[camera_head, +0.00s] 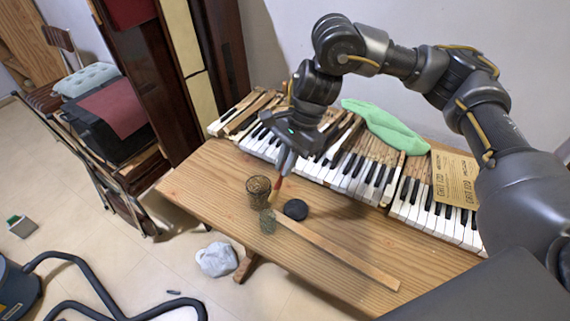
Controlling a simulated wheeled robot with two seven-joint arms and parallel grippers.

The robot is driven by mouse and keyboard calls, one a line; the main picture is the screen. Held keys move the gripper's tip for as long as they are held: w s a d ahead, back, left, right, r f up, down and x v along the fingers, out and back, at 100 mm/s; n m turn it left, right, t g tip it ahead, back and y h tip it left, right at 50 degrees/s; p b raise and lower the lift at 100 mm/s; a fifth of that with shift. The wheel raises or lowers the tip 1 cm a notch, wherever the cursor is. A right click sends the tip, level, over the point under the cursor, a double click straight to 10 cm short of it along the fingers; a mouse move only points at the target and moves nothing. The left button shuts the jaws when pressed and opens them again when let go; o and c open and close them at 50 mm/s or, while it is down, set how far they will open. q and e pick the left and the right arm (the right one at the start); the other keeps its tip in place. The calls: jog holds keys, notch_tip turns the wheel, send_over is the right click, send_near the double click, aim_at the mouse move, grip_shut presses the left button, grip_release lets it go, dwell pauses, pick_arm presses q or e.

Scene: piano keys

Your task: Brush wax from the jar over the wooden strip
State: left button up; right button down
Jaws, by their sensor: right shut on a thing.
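My right gripper (284,163) is shut on a thin brush (276,188), which it holds pointing down above the table's left part. The brush has a reddish-brown handle, and its lower end is beside a dark cup-like container (258,192). A small greyish jar (267,223) stands just in front, near the left end of the wooden strip (340,252). The strip is long, pale and flat, and runs toward the lower right. Whether the bristles touch anything cannot be told. My left gripper is not in view.
A black round disc (295,209) lies behind the strip. Piano keys (350,172) line the back of the wooden table (215,190), with a green cloth (385,126) and a printed cardboard sheet (455,178) there. The table's front right is clear.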

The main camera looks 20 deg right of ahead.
jog(key=shift+r, duration=0.1)
notch_tip(320, 180, up, 3)
jog(key=shift+f+p, duration=0.15)
jog(key=shift+p, duration=0.95)
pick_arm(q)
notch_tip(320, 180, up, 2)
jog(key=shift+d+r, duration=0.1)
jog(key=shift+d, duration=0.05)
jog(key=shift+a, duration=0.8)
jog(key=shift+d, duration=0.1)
